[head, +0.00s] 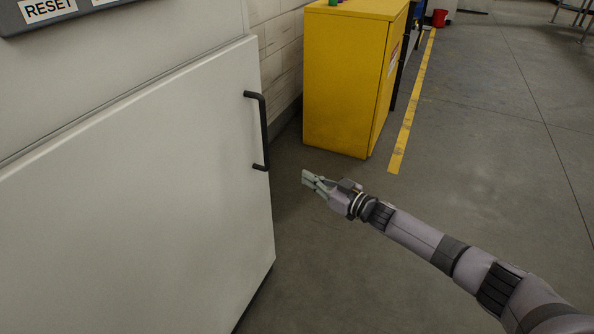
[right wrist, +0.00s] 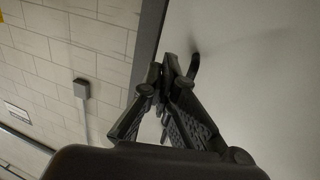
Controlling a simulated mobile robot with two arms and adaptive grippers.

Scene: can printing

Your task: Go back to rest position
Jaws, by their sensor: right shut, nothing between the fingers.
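My right arm reaches in from the lower right of the head view. Its right gripper (head: 314,181) is shut and empty, to the right of the black door handle (head: 262,130) and apart from it. In the right wrist view the shut fingers (right wrist: 161,82) show, with the dark handle (right wrist: 193,67) beyond their tips. The handle is on a large pale door or panel (head: 150,200) at the left of the head view. My left gripper is not in view.
A yellow cabinet (head: 345,80) stands against the brick wall (head: 277,45) beyond the gripper. A yellow floor line (head: 412,110) runs to the right of it. The grey floor (head: 500,150) at the right is clear. A red bucket (head: 440,18) is far back.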

